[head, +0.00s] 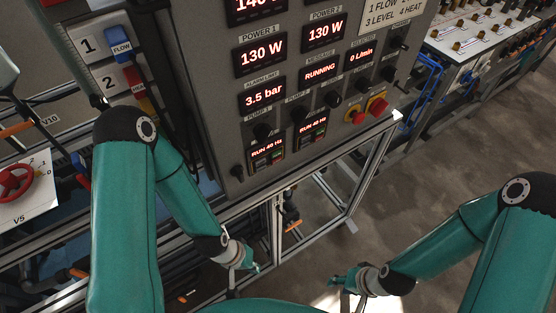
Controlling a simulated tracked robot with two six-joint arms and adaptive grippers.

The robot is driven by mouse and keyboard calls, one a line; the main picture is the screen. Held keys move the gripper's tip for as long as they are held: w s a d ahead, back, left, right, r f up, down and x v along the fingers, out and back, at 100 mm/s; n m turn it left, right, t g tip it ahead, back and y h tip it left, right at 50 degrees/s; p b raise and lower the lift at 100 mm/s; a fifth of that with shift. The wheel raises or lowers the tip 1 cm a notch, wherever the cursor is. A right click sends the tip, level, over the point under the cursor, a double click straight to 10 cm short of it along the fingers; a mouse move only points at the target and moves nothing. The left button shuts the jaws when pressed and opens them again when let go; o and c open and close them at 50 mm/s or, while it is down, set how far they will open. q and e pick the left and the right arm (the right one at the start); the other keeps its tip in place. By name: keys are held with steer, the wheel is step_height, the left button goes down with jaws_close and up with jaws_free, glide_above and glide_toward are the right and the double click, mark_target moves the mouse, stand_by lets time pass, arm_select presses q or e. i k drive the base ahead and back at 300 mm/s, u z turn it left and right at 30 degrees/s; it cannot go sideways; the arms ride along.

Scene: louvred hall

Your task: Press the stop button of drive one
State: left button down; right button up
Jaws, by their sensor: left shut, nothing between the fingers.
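The left of two small drive units, labelled PUMP 1 (267,151), sits low on the grey control panel and reads RUN 40 Hz in red. Small keys show under its display, too small to tell apart surely. The similar second drive (312,130) is to its right, also reading RUN 40 Hz. My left gripper (241,277) is shut and empty, below the panel's lower edge in the picture and apart from the drives. My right gripper (348,298) hangs lower right, away from the panel; its fingers are too unclear to judge.
Dark knobs and lit displays surround the drives. A metal frame (345,215) stands beneath the panel. A red valve wheel (15,182) is at far left. Bare floor (440,150) lies at right.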

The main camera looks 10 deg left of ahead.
mark_target(276, 161)
steer(key=z, duration=1.85)
steer(key=i, duration=0.1)
steer(key=u, duration=3.3)
steer(key=k, duration=1.65)
steer(key=z, duration=0.5)
steer(key=i, duration=1)
steer(key=z, duration=0.05)
